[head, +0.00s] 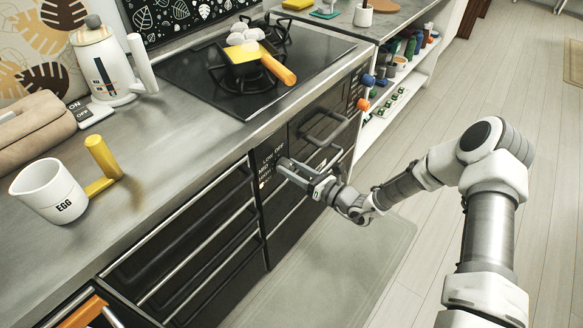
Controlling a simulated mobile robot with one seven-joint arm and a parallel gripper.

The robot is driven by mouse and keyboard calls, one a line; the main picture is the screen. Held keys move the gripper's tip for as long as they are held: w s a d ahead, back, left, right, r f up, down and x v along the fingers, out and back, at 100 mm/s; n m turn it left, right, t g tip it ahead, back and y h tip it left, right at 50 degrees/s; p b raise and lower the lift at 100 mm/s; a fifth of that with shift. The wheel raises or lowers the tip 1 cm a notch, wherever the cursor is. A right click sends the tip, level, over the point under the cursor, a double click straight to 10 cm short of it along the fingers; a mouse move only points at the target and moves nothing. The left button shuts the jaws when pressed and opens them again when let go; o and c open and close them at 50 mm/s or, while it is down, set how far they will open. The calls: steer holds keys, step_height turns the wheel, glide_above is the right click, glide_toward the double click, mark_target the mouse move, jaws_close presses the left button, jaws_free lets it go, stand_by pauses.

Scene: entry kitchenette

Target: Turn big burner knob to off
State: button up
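A dark control panel (267,155) with white lettering, including LOW, OFF and MED, is on the front of the counter below the stove. My gripper (284,168) is at this panel with its fingers pointing left toward it. A burner knob is not clearly visible on this panel, and the gripper covers part of it. I cannot tell whether the fingers are open, shut or touching anything.
The black cooktop (190,75) holds a pan (244,72) with a yellow-orange handle jutting toward the front. A dark oven handle (322,140) sticks out right of my gripper. A white EGG mug (48,190) and white kettle (105,65) stand on the left counter. Open floor lies in front.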

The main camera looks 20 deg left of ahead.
steer(key=o, duration=0.4)
steer(key=shift+c, duration=0.2)
steer(key=p+v, duration=0.3)
steer(key=v, duration=1.4)
steer(key=shift+d, duration=0.25)
steer(key=shift+s, duration=0.15)
